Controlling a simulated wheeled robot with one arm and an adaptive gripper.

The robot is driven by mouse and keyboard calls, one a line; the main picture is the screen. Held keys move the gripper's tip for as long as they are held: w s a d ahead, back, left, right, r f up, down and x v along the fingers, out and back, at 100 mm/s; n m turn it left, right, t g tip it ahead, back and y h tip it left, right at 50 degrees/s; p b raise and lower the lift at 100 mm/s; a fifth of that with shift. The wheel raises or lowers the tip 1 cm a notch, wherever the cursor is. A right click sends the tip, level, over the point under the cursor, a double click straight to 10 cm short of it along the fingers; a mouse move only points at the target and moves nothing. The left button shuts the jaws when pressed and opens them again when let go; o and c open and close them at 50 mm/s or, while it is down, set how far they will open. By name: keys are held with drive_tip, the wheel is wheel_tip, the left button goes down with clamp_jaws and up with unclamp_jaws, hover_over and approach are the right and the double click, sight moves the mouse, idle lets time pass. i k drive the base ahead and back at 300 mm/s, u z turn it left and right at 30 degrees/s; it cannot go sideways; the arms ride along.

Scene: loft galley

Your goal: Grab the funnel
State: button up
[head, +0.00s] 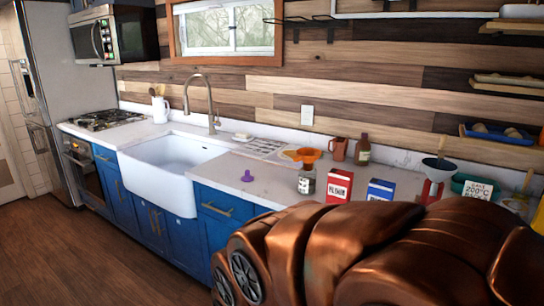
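An orange funnel-like piece (308,154) sits at the mouth of a dark glass jar (307,181) with a pale label, on the white counter right of the sink. A small purple object (248,176), wide at the base with a narrow top, stands alone on the counter left of the jar. It may be an upturned funnel, but it is too small to be sure. My gripper is not in view; large copper-brown arm parts fill the lower right and hide part of the counter.
Red (339,186) and blue (380,190) boxes stand right of the jar. A brown bottle (362,150) and a copper-coloured mug (338,149) stand behind. The white sink (166,157) is to the left. The counter around the purple object is clear.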

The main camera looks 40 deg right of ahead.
sight(308, 155)
drive_tip(key=u, duration=0.15)
drive_tip(key=i, duration=0.95)
drive_tip(key=z, duration=0.2)
